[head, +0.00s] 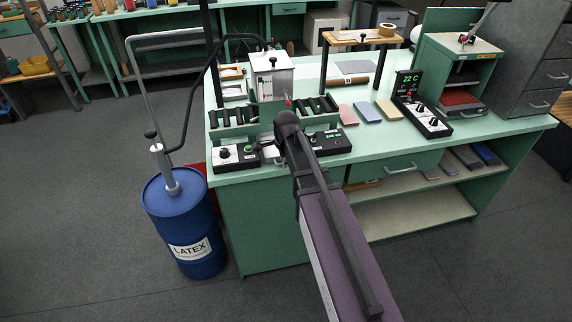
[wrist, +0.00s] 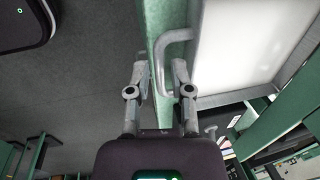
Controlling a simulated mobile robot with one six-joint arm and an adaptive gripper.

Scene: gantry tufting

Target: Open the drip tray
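In the wrist view a grey bar handle (wrist: 172,38) stands out from a green edge beside a broad white panel (wrist: 245,45) with a grey rim. I take this to be the drip tray's front, though I cannot be sure. My gripper (wrist: 160,70) is open, its two fingers apart, one on each side of the handle's long bar. I cannot tell whether either finger touches it. In the head view my arm covers most of the gripper and the handle, in front of the roller rack (head: 233,116) on the green bench.
Control boxes stand on the bench, one left of my arm (head: 236,157) and one right (head: 331,143). A blue latex drum (head: 184,226) with a pump stands at the bench's left end. A closed drawer (head: 388,165) is right of my arm. Floor at left is clear.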

